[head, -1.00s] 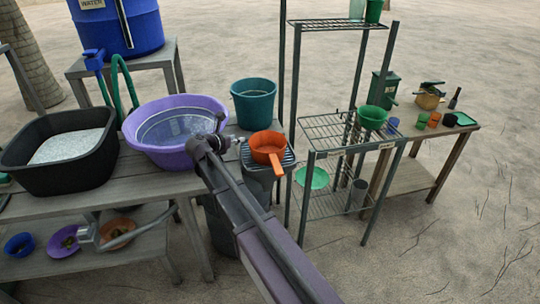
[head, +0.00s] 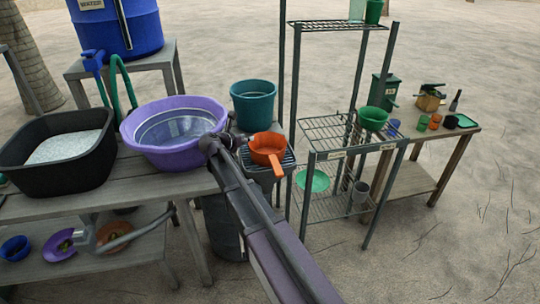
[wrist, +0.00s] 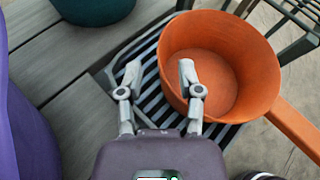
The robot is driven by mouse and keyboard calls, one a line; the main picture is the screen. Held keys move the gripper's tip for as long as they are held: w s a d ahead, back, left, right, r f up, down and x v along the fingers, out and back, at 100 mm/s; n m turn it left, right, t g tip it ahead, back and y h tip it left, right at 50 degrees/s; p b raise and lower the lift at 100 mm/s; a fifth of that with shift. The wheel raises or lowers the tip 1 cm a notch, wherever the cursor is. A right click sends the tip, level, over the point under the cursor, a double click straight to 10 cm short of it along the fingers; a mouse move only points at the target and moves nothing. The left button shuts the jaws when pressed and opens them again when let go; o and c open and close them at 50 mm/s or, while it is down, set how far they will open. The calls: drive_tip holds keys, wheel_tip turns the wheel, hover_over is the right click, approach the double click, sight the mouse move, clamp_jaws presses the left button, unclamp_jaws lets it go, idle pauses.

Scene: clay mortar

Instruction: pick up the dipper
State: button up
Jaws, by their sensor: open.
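The dipper is an orange round pan with a straight handle. In the head view the dipper (head: 268,146) stands upright on a striped rack (head: 287,160) at the right end of the bench, its handle pointing to the front. In the wrist view the dipper (wrist: 225,62) fills the upper right, with its handle running to the lower right edge. My gripper (wrist: 159,75) is open and empty. Its right fingertip overlaps the dipper's left rim in the picture; I cannot tell whether they touch. In the head view my gripper is mostly hidden by my arm.
A purple basin (head: 172,135) stands just left of my gripper. A teal bucket (head: 254,103) stands behind the dipper. A wire shelf (head: 340,130) with a green funnel (head: 372,118) rises to the right. A black tub (head: 60,150) is at the far left of the bench.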

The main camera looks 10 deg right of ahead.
drive_tip(key=x, duration=0.1)
drive_tip(key=b+x, duration=0.1)
drive_tip(key=x, duration=0.1)
drive_tip(key=shift+s+f, duration=0.15)
drive_tip(key=shift+f, duration=0.15)
drive_tip(key=shift+w+d+f+b, duration=0.2)
drive_tip(key=shift+w+d+b, duration=0.15)
drive_tip(key=shift+w+d, duration=0.15)
clamp_jaws()
